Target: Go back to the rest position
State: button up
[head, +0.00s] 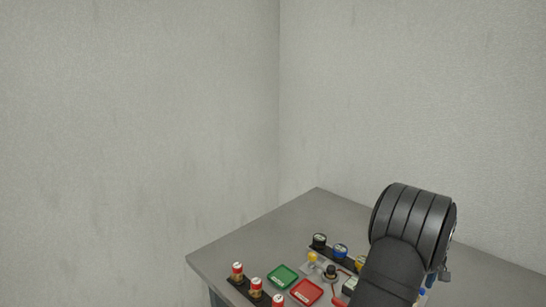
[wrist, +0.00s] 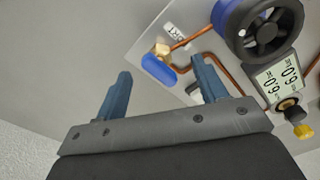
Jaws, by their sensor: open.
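My gripper (wrist: 161,64) shows in the wrist view as two blue fingers set wide apart, open with nothing held between them. Beyond the fingertips is a light panel (wrist: 190,20) with a blue-handled valve (wrist: 158,70) on brass and copper pipe. The valve appears in line with the gap between the fingers; whether anything touches it I cannot tell. In the head view my dark arm is bent over the right part of the table and hides most of the gripper and part of the panel.
The grey table (head: 235,250) stands in a wall corner. A blue gauge (wrist: 257,25) and digital display (wrist: 277,79) are close by.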

jog(key=n, duration=0.5)
dwell(0.4)
dwell(0.8)
jog(key=shift+o, duration=1.3)
jog(key=o, duration=0.5)
jog(key=shift+w+a+r+t, duration=0.2)
jog(key=shift+w+a+r, duration=0.1)
jog(key=shift+w+r, duration=0.3)
jog(key=shift+w+a+r+t, duration=0.2)
jog(key=shift+w+a+r, duration=0.1)
jog(key=shift+w+r, duration=0.25)
jog(key=a+r+n, duration=0.1)
jog(key=a+r, duration=0.4)
jog(key=a, duration=0.4)
jog(key=a+r, duration=0.6)
jog(key=a, duration=0.3)
jog(key=shift+g, duration=0.4)
jog(key=f, duration=0.9)
jog(key=shift+s+d+f, duration=0.1)
jog(key=shift+d+f, duration=0.1)
jog(key=shift+f, duration=0.2)
